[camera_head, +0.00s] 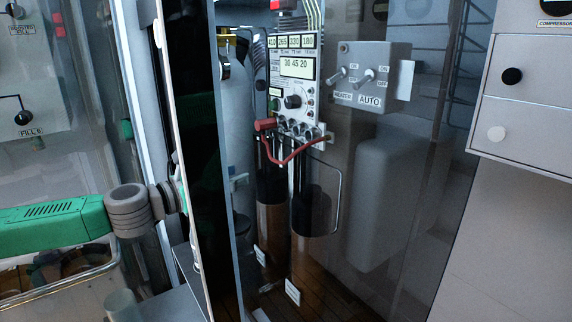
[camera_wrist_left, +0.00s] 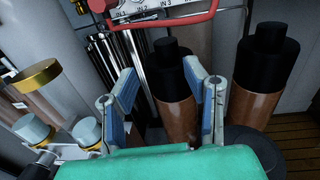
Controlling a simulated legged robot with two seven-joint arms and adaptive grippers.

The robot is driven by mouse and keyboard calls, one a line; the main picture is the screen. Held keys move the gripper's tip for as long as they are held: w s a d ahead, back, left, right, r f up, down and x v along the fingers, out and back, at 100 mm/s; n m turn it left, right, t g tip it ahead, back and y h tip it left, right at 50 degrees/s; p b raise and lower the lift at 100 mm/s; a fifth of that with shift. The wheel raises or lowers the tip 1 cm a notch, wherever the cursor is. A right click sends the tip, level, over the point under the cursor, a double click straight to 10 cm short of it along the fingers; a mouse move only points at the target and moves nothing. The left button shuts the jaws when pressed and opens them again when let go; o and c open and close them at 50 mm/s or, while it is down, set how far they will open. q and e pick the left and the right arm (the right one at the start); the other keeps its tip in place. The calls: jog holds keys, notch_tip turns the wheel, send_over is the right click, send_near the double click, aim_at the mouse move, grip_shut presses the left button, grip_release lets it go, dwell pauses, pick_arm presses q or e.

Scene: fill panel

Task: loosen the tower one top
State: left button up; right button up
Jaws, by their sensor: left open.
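Two brown towers with stepped black tops stand side by side in the cabinet. In the left wrist view the nearer tower (camera_wrist_left: 176,98) is ahead of my left gripper (camera_wrist_left: 163,80), its black top (camera_wrist_left: 167,62) showing between the blue-padded fingers. The fingers are open and apart; I cannot tell whether they touch it. The other tower (camera_wrist_left: 258,102) is to the right, outside the fingers. The head view shows a left tower (camera_head: 272,228) and a right tower (camera_head: 303,255); their tag writing is unreadable. There, the black door edge hides much of my left gripper. My right gripper is not in view.
A control panel (camera_head: 296,68) with a red hose (camera_head: 296,156) hangs above the towers. A switch box labelled HEATER and AUTO (camera_head: 372,77) is to the right. Gold-and-grey valves (camera_wrist_left: 88,130) sit left of my left gripper. The dark door edge (camera_head: 200,130) stands close to my left arm.

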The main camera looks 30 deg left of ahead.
pick_arm(q)
jog(key=w+d+b, duration=0.1)
jog(key=w, duration=0.1)
jog(key=w+d+b, duration=0.2)
jog(key=w, duration=0.1)
jog(key=w+d+b, duration=0.2)
jog(key=shift+w+r, duration=0.25)
jog(key=shift+w, duration=0.1)
jog(key=w, duration=0.2)
jog(key=w+a, duration=0.1)
jog(key=shift+w+f+b, duration=0.1)
jog(key=shift+f+b, duration=0.2)
jog(key=shift+b, duration=0.05)
jog(key=shift+w+a+r, duration=0.1)
jog(key=shift+w+a, duration=0.05)
jog(key=shift+a, duration=0.1)
jog(key=shift+d+r, duration=0.15)
jog(key=shift+d, duration=0.4)
jog(key=shift+c, duration=0.5)
jog(key=shift+w+d, duration=0.1)
jog(key=shift+d, duration=0.2)
grip_shut()
jog(key=shift+a+f, duration=0.2)
jog(key=shift+a, duration=0.05)
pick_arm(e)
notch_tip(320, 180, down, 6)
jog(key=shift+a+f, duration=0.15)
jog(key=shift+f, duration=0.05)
